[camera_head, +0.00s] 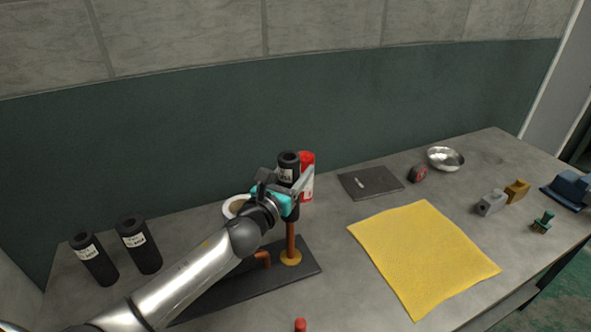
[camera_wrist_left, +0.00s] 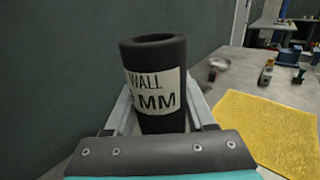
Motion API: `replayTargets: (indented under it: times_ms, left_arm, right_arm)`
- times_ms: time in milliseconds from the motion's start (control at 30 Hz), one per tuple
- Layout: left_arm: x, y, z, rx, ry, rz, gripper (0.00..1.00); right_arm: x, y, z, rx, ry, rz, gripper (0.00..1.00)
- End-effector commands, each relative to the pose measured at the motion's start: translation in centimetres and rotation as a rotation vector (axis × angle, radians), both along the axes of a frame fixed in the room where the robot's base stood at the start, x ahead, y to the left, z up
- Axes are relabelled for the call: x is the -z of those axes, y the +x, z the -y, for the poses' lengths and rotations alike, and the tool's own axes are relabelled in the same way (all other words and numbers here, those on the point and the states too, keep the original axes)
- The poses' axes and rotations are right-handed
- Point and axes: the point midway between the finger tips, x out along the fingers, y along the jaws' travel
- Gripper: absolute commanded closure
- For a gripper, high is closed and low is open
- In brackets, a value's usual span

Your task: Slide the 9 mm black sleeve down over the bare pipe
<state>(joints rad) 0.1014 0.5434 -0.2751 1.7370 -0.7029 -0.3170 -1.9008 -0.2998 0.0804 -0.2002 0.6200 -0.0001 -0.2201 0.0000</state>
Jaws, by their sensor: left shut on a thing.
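My left gripper (camera_head: 294,190) is shut on a black sleeve (camera_head: 289,164), which stands upright between its fingers. The left wrist view shows the sleeve (camera_wrist_left: 158,85) with an open top and a pale label reading "WALL" and "MM"; the numeral is not clear. The copper pipe (camera_head: 290,238) rises upright directly below the sleeve from a brass-coloured flange (camera_head: 291,258) on a dark base plate (camera_head: 240,290). The gripper hides the sleeve's lower end, so I cannot tell whether it is around the pipe's top. My right gripper is not in view.
Two more labelled black sleeves (camera_head: 93,259) (camera_head: 139,245) stand at the left. A red can (camera_head: 307,180) is close behind the held sleeve. A short copper stub (camera_head: 263,258) is beside the pipe. A yellow cloth (camera_head: 424,255) lies right; a metal bowl (camera_head: 446,158) is behind it.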

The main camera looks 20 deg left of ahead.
Motion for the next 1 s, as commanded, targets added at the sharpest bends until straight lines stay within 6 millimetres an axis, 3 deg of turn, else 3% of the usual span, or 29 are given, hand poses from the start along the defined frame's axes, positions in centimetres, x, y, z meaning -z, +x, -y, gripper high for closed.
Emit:
replayTargets:
  times_ms: [367, 1000]
  left_arm:
    - [0.2, 0.0, 0.0, 0.001, 0.000, 0.001, 0.99]
    - [3.3, 0.0, 0.0, 0.001, 0.001, 0.001, 0.99]
  right_arm:
    - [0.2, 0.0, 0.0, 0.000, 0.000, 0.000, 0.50]
    - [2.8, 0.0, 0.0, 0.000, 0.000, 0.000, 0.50]
